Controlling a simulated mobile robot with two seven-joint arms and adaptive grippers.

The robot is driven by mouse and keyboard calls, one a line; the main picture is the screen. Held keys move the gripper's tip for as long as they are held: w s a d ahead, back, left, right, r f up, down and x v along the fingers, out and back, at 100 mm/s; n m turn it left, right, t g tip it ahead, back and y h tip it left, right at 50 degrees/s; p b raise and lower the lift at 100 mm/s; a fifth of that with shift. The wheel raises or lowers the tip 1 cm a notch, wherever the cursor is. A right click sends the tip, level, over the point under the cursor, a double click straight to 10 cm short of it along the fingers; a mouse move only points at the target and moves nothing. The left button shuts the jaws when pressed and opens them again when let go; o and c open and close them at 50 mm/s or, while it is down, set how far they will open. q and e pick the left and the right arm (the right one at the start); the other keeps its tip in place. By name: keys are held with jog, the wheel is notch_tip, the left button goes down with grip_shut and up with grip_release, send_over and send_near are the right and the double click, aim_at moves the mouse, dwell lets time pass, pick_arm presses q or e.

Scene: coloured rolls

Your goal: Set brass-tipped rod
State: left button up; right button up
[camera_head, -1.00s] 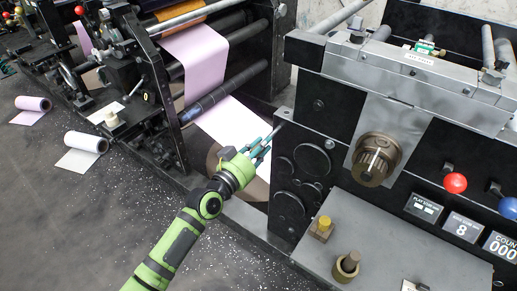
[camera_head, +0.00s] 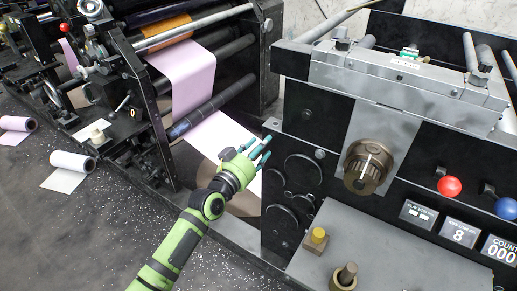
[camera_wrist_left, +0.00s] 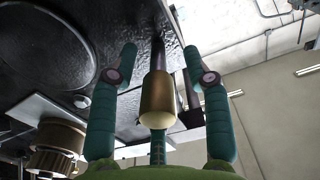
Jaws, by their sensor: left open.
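A brass-tipped rod (camera_wrist_left: 158,98) shows in the left wrist view, its brass end facing the camera and its dark shaft running up and away. My left gripper (camera_wrist_left: 160,62) is open, with teal fingers on either side of the brass tip and visible gaps between. In the head view my left gripper (camera_head: 258,152) is at the centre, beside the left side of the black machine (camera_head: 292,140), with its fingers spread. I cannot make out the rod in the head view. My right gripper is not in view.
A bronze toothed hub (camera_head: 367,167) sticks out of the machine at the right. A grey ledge (camera_head: 400,255) below carries a yellow-topped knob (camera_head: 318,236) and a brass post (camera_head: 345,275). Pink web (camera_head: 190,80) runs through the rollers at left. White roll (camera_head: 72,161) lies on the dark floor.

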pick_arm(q)
jog(key=shift+s+a+f, duration=0.1)
jog(key=shift+s+a, duration=0.2)
jog(key=shift+s, duration=0.1)
jog(key=v, duration=1.1)
